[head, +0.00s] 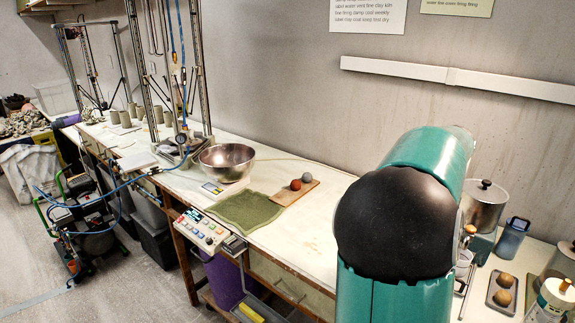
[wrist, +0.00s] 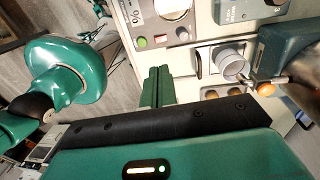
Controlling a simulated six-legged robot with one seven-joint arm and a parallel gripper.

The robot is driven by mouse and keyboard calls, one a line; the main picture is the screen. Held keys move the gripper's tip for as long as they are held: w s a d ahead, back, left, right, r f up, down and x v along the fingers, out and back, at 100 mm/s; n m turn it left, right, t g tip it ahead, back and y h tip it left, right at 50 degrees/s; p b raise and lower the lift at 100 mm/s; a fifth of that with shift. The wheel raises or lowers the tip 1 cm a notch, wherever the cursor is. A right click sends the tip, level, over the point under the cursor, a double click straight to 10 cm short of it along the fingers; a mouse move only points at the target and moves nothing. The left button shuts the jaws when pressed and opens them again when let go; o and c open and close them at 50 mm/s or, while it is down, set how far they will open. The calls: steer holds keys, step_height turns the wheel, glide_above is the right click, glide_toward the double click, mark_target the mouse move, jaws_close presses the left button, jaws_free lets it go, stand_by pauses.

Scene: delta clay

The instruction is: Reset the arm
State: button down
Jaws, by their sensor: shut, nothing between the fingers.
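My arm, teal with a black round joint, stands large at the right of the head view and hides part of the bench behind it. My gripper (wrist: 158,75) shows in the wrist view, with its green fingers together and nothing between them. It is over or near the bench; its exact height above it is hard to tell. The fingers do not show in the head view.
At right are a lidded pot (head: 484,206), blue container (head: 511,237) and ball tray (head: 490,304). A white cup (wrist: 228,65) shows near my fingers.

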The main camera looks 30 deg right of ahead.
steer(key=w+a+n+t, duration=0.35)
steer(key=a+n, duration=1.25)
steer(key=a, duration=0.7)
steer(key=s+a+n+t+h, duration=0.1)
steer(key=s+a+n, duration=0.4)
steer(key=a+n, duration=1)
steer(key=shift+s+a+f+t, duration=0.2)
steer(key=shift+a+t, duration=0.45)
steer(key=shift+t, duration=0.1)
